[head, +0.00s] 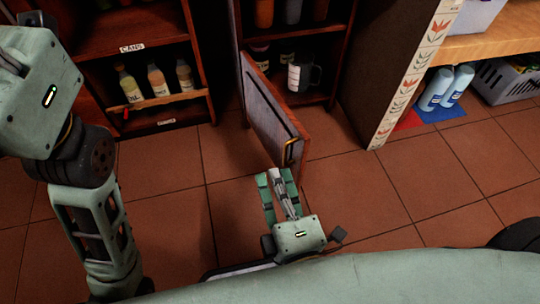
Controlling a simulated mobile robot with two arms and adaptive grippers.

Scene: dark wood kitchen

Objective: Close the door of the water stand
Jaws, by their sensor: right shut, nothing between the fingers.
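The door (268,112) of the water stand is a reddish-brown wooden panel with a grey-violet inner face. It stands swung open, jutting out from the dark wood stand (343,60) toward me. A brass-coloured handle (291,152) is near its free end. My right gripper (278,176) is low in the middle of the view, just in front of the door's free end, with green fingers shut and nothing held. I cannot tell whether it touches the door. My left arm comes in from the left; its gripper is outside the view.
A shelf (160,100) with several bottles stands left. A patterned post (412,80), blue-white bottles (447,88) and a grey basket (506,80) are right. The tiled floor (365,205) right of the door is clear.

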